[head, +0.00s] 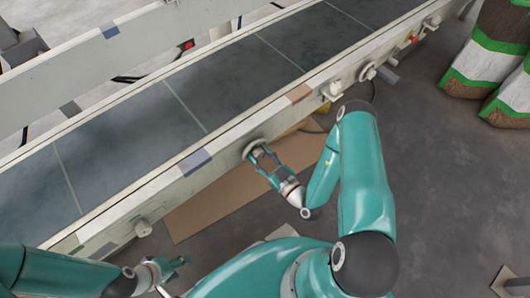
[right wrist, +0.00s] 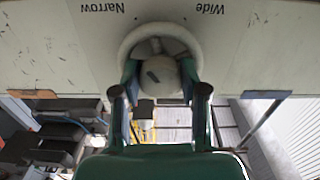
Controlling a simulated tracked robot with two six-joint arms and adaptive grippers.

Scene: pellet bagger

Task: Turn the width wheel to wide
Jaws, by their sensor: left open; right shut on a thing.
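The width wheel (right wrist: 126,44) is a pale round wheel with a hub, on the side of the conveyor. The words Narrow and Wide stand upside down on the panel beside it, Narrow to the left and Wide to the right. In the head view the wheel (head: 249,146) is partly hidden by my right gripper (head: 263,155). In the right wrist view my right gripper (right wrist: 160,80) has a finger on each side of the hub and is shut on it. A dark mark shows on the hub. My left gripper (head: 180,264) is open and empty, low at the left, away from the wheel.
The long conveyor (head: 235,75) crosses the head view, with several knobs along its near rail. A cardboard sheet (head: 215,208) lies on the floor below it. Striped sacks (head: 490,50) stand at the upper right. Grey floor (head: 440,170) at the right is clear.

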